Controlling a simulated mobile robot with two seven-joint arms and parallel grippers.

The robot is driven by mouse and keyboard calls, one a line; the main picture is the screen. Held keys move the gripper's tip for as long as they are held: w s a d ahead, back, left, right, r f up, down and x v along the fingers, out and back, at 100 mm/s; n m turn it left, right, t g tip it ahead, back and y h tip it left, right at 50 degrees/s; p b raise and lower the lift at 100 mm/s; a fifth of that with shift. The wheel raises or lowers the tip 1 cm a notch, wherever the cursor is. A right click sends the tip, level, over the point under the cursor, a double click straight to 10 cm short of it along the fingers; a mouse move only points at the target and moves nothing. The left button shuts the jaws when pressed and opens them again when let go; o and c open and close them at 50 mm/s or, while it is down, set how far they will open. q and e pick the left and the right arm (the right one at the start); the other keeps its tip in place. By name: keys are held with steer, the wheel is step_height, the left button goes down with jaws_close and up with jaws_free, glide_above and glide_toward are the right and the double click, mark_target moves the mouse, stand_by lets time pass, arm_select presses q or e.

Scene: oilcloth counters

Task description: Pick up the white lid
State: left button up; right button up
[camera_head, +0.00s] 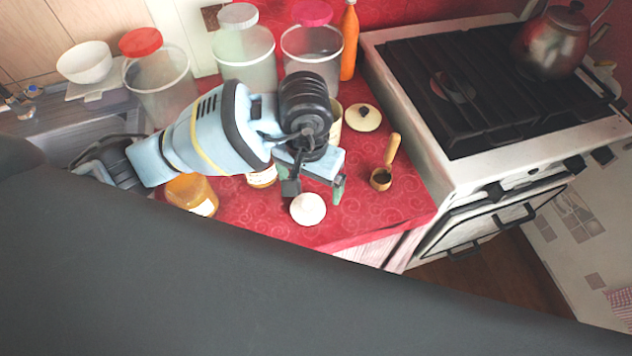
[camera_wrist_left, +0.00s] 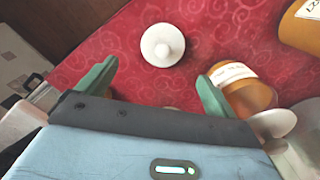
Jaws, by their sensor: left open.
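A small round white lid (camera_head: 308,209) lies on the red patterned counter near its front edge. In the left wrist view the white lid (camera_wrist_left: 163,45) shows a round knob on top and lies flat. My left gripper (camera_head: 315,188) is open and empty, just above and behind the lid in the head view. In the left wrist view the lid lies beyond the fingertips of my left gripper (camera_wrist_left: 156,80), between their lines, with no contact visible. My right gripper is not in view.
Amber jars (camera_head: 190,194) stand left of the lid; one (camera_wrist_left: 246,92) is close to a left finger in the wrist view. A wooden-handled scoop (camera_head: 382,178) and a cream lid with dark knob (camera_head: 363,118) lie right. Canisters (camera_head: 245,58) stand behind; a stove (camera_head: 470,85) adjoins.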

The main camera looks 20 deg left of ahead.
mark_target(308, 202)
arm_select(q)
steer(key=shift+a+r, duration=0.15)
steer(key=shift+a, duration=0.05)
steer(key=shift+s, duration=0.35)
steer(key=shift+f, duration=1.25)
steer(key=shift+d+f, duration=0.1)
steer(key=shift+f, duration=0.35)
step_height(308, 202, down, 3)
steer(key=shift+f, duration=0.6)
steer(key=c, duration=1.1)
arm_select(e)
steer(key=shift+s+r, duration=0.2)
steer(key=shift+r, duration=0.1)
